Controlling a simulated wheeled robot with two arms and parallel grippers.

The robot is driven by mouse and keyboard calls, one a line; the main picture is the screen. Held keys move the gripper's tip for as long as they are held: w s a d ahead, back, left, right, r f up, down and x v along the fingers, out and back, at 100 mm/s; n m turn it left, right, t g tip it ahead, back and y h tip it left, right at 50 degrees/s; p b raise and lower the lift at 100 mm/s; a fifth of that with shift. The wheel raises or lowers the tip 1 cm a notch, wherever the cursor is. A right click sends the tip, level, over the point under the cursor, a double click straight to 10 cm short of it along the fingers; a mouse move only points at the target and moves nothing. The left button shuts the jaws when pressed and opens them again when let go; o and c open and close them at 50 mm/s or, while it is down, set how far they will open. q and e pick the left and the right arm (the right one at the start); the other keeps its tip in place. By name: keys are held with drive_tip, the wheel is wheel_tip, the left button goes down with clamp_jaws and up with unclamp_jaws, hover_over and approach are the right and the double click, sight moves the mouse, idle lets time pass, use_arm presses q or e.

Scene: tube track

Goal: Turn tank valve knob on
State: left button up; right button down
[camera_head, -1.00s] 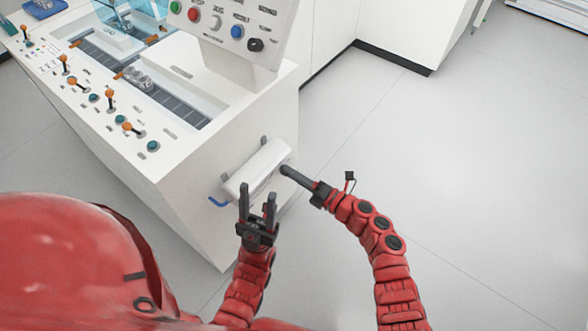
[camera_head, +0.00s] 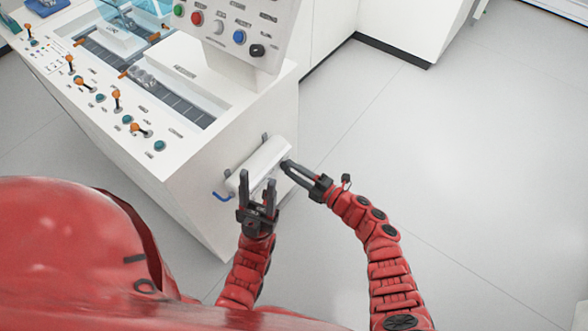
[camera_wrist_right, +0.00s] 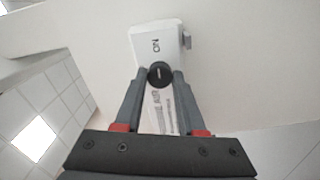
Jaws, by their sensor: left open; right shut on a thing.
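A white tank (camera_head: 258,160) is mounted on the side of the machine. In the right wrist view, the white tank (camera_wrist_right: 160,38) has a small label like "ON" on its end and partly hidden lettering. The round black valve knob (camera_wrist_right: 159,74), with a near-upright white line, is at the tank's end below that label. My right gripper (camera_wrist_right: 159,77) is shut on the knob from both sides. In the head view my right gripper (camera_head: 287,165) meets the tank's right end. My left gripper (camera_head: 258,177) is open and empty, in front of the tank in the picture.
The white machine (camera_head: 185,185) carries a top panel of orange levers and teal buttons, and an upright button panel (camera_head: 235,25). A blue hook-like part (camera_head: 222,197) juts out at the tank's lower left. The floor (camera_head: 470,170) at right is clear.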

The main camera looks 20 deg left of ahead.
drive_tip(key=c, duration=0.5)
unclamp_jaws()
drive_tip(key=v, duration=1.7)
drive_tip(key=shift+d, duration=0.2)
drive_tip(key=shift+s, duration=0.1)
